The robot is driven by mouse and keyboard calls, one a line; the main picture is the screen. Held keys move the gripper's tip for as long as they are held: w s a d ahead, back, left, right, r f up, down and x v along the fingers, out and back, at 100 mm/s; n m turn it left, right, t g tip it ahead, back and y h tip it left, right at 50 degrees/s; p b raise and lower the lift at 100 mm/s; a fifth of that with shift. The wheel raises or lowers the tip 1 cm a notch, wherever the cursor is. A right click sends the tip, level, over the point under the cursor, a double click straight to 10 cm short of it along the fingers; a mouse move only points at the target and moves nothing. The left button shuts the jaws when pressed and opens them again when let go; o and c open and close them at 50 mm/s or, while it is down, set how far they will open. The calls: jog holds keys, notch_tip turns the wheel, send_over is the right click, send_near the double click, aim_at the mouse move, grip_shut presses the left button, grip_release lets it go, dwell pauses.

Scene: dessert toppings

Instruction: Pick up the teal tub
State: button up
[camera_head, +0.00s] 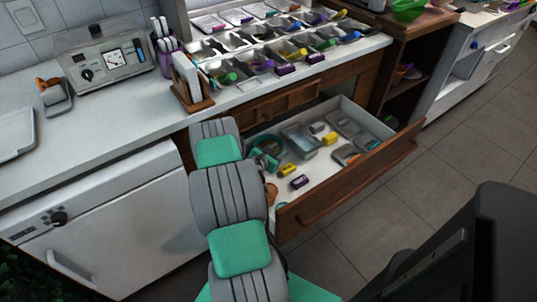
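An open drawer (313,215) holds several small items. A teal, rounded shape (264,160) lies at the drawer's left side, right beside my arm; it may be the teal tub, but I cannot tell it surely from a part of my own arm. A smaller teal piece (283,205) shows near the drawer's front left corner, partly cut off. My grey and teal arm rises in front of the drawer's left end and hides part of it. My gripper cannot be made out clearly, so its opening and any hold are not visible.
The drawer also holds a grey-blue clear container (302,140), yellow blocks (329,138) and a purple block (299,181). Above it, the counter (240,95) carries topping trays and a wooden holder (192,95). Open floor (440,150) lies to the right.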

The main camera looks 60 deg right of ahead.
jog(key=shift+c, duration=0.6)
grip_shut()
jog(key=shift+f, duration=0.1)
dwell(0.6)
